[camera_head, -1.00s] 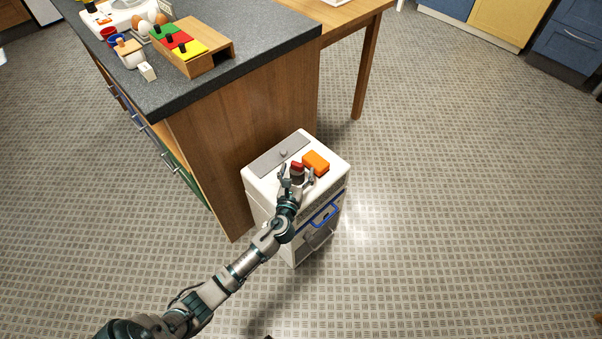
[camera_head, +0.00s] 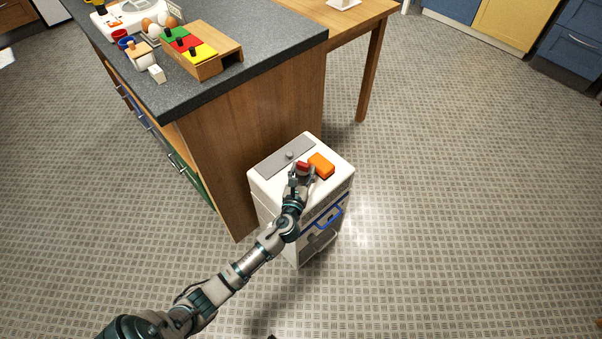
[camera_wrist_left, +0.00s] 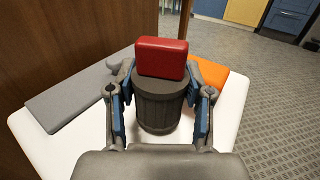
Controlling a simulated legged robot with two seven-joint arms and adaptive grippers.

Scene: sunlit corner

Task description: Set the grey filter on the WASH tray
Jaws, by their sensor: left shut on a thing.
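A dark grey ribbed cylinder with a red block-shaped top, which looks like the grey filter (camera_wrist_left: 158,105), stands upright on the white cabinet in the left wrist view. My left gripper (camera_head: 302,175) is shut on it, one finger on each side. In the head view the red top (camera_head: 303,166) shows and the gripper hides most of the body. A white object (camera_head: 343,3) at the top edge, on the wooden table, may be the WASH tray; no label is readable.
The white cabinet (camera_head: 263,182) also carries a grey plate (camera_head: 275,162) with a knob and an orange block (camera_head: 321,165) close to the gripper. The dark counter (camera_head: 270,45), holding colored blocks and eggs, rises behind it. The floor (camera_head: 460,200) at right is clear.

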